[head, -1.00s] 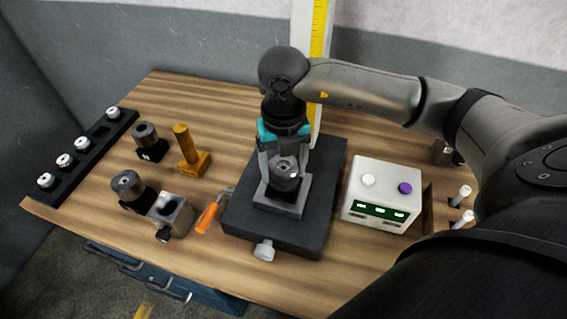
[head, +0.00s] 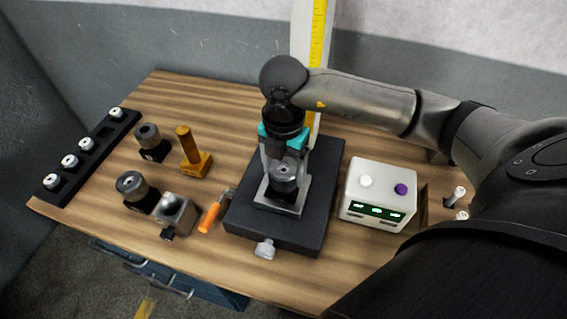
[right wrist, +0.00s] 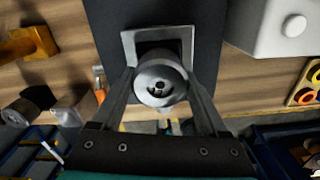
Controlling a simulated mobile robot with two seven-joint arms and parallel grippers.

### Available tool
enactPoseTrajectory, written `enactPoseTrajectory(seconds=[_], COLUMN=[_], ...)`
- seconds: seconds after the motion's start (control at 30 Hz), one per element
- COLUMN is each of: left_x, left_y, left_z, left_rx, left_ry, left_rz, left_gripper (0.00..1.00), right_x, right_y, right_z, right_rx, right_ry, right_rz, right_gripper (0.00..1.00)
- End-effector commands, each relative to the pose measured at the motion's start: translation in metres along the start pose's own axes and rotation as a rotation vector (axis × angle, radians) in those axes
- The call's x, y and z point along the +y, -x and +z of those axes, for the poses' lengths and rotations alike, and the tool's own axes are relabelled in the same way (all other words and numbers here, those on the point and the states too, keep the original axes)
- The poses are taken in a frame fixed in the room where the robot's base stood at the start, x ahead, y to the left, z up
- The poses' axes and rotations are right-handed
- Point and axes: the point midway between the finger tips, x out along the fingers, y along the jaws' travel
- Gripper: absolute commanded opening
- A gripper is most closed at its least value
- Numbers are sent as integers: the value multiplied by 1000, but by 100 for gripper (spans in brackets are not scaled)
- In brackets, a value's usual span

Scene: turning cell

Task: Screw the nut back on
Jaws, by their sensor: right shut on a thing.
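A round dark grey nut (head: 285,171) with a hole in its middle sits at the top of the grey holding block (head: 293,207) on the black base plate (head: 240,222). In the right wrist view the nut (right wrist: 161,81) is seen from above, with a small part showing inside its hole. My right gripper (head: 284,168) reaches down from above and is shut on the nut, one finger on each side. What lies below the nut, including any thread, is hidden. My left gripper is not in view.
A white box (head: 379,190) with buttons stands right of the plate. A black rack (head: 88,147) holds white pieces at the left edge.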

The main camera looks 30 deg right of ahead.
Motion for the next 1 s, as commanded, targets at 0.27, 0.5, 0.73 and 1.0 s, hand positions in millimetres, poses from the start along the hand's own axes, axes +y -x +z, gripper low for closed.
enactPoseTrajectory(seconds=[0.27,0.5,0.73,1.0], left_x=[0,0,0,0], left_y=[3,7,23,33], left_z=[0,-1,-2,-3], left_rx=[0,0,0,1], left_ry=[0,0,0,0], left_rz=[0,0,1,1], left_gripper=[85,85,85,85], right_x=[1,0,1,1], right_y=[2,3,4,5], right_z=[1,1,1,1], right_rx=[-3,-2,-1,-1], right_ry=[-76,-123,-407,-583], right_rz=[3,3,3,4], right_gripper=[12,12,12,12])
